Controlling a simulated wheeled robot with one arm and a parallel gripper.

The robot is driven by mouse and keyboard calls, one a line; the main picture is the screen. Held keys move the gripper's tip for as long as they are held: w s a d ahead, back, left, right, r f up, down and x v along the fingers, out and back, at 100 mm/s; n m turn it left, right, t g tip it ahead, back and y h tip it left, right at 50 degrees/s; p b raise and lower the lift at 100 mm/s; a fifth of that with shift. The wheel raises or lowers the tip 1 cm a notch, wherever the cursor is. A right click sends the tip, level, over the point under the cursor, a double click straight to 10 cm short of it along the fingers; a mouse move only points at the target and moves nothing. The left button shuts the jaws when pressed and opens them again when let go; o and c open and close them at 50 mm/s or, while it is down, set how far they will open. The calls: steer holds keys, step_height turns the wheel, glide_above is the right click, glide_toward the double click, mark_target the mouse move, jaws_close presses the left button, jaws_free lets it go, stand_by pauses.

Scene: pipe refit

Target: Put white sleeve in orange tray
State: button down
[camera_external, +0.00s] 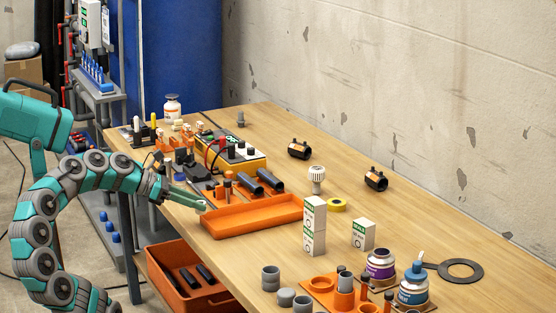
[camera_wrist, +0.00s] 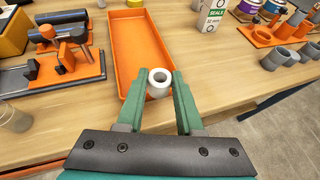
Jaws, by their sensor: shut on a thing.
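A white sleeve (camera_wrist: 158,83), a short ring with an open bore, is held between the fingertips of my gripper (camera_wrist: 159,90) in the wrist view. My gripper is shut on it, one green finger on each side. In the external view my gripper (camera_external: 196,205) is at the left end of the orange tray (camera_external: 250,218), and the sleeve is too small to make out clearly there. The shallow, empty orange tray also shows in the wrist view (camera_wrist: 140,45). The sleeve appears over the tray's near end in that view; its exact height above it I cannot tell.
Black pipes on an orange rack (camera_wrist: 65,65) lie left of the tray in the wrist view. White-green boxes (camera_external: 315,225) and grey fittings (camera_external: 271,278) stand to the tray's right. An orange bin (camera_external: 185,280) sits below the table edge.

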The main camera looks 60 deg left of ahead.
steer(key=shift+s+d+f, duration=0.1)
steer(key=shift+d, duration=0.05)
steer(key=shift+w+p, duration=0.25)
steer(key=shift+p, duration=0.05)
glide_above(250, 220)
steer(key=s, duration=0.1)
steer(key=shift+s+f+b, duration=0.2)
steer(key=shift+f+b, duration=0.25)
steer(key=shift+f, duration=0.45)
steer(key=shift+w, duration=0.6)
steer(key=shift+w+f+b, duration=0.15)
steer(key=shift+w+b, duration=0.1)
steer(key=shift+b, duration=0.2)
step_height(250, 220, down, 3)
steer(key=b, duration=0.5)
steer(key=shift+f, duration=0.15)
steer(key=shift+s, duration=0.1)
